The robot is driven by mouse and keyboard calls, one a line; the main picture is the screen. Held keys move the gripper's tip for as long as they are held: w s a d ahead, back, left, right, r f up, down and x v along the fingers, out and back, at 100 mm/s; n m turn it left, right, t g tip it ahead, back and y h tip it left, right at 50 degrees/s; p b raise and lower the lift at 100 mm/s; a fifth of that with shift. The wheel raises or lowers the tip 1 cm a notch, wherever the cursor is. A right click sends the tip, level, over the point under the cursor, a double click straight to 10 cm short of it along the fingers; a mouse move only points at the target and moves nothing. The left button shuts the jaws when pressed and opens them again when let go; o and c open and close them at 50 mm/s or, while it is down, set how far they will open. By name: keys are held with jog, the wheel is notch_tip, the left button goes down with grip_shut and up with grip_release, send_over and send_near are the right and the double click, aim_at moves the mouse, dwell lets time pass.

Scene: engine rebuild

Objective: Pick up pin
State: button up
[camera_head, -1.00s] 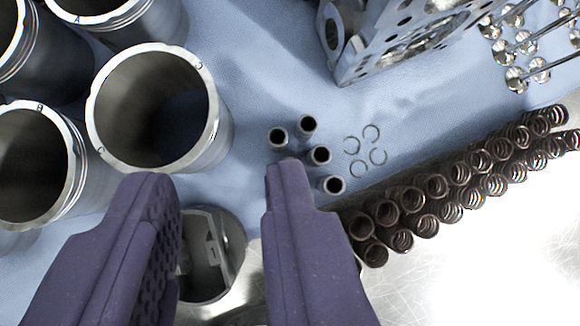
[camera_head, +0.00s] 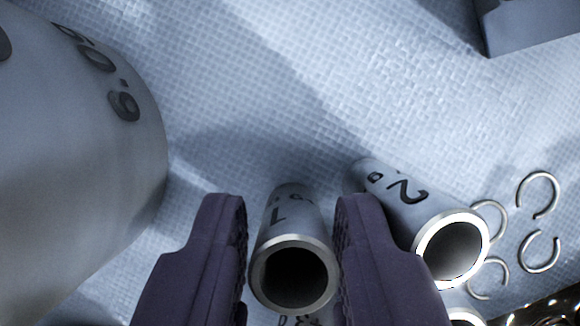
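A grey hollow metal pin (camera_head: 293,222) marked with a dark numeral 1 stands on the blue cloth. My gripper (camera_head: 290,205) is open around it, one purple finger on each side. Narrow gaps show between the pin's body and the fingers. The pin's open upper end faces the camera. A second hollow pin (camera_head: 400,203) marked 2 stands just to the right, beside the right finger and partly hidden by it. Part of another pin's rim (camera_head: 463,316) shows at the bottom edge.
A large grey cylinder (camera_head: 75,160) with dark markings fills the left. Several thin open rings (camera_head: 540,251) lie on the cloth at the right. A grey block (camera_head: 525,25) is at the top right. Blue cloth (camera_head: 290,80) above the pins is clear.

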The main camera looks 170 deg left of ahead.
jog(key=shift+r, duration=0.25)
jog(key=shift+c, duration=1)
grip_shut()
jog(key=shift+r, duration=0.1)
